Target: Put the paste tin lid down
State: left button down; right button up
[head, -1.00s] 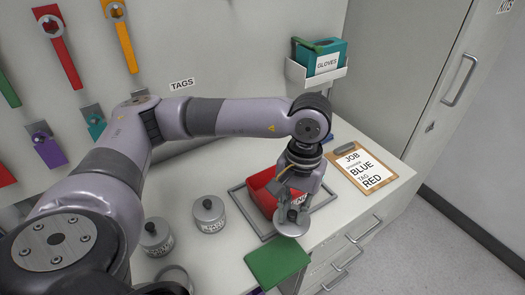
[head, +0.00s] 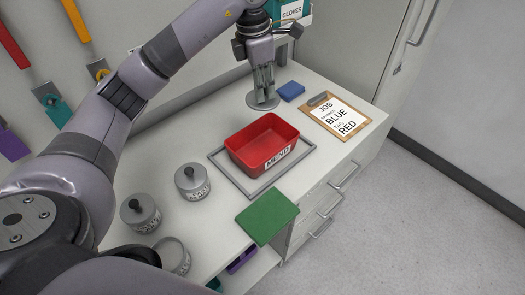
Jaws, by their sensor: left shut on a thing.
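My left gripper (head: 263,88) points down and is shut on the knob of the paste tin lid (head: 263,101), a round grey disc. The lid is level, at or just above the counter top behind the red bin; I cannot tell whether it touches. The fingers hide the knob. An open grey tin (head: 174,258) stands at the bottom left, partly hidden by my arm. Two lidded grey tins, one nearer (head: 140,214) and one farther (head: 193,183), stand beyond it. My right gripper is not in view.
A red bin (head: 262,144) marked MEND sits inside a grey frame (head: 236,181). A blue block (head: 291,91) and a clipboard (head: 336,117) lie right of the lid. A green cloth or pad (head: 267,216) lies at the front edge. Counter left of the lid is clear.

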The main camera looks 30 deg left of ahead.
pick_arm(q)
jog(key=shift+f, duration=0.25)
jog(key=p, duration=0.3)
send_over(264, 152)
jog(key=f, duration=1.4)
jog(key=shift+s+a+f, duration=0.15)
jog(key=shift+a+f, duration=0.1)
jog(key=shift+f, duration=0.05)
notch_tip(264, 152, down, 5)
jog(key=shift+r+p, duration=0.2)
jog(key=shift+p, duration=0.45)
jog(key=shift+f, duration=0.1)
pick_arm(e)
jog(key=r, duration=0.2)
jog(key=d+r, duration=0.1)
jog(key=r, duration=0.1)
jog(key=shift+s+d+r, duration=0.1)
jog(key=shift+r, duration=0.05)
pick_arm(q)
jog(key=shift+f, duration=0.1)
jog(key=c, duration=2)
grip_release()
jog(key=shift+f, duration=0.1)
jog(key=o, duration=0.5)
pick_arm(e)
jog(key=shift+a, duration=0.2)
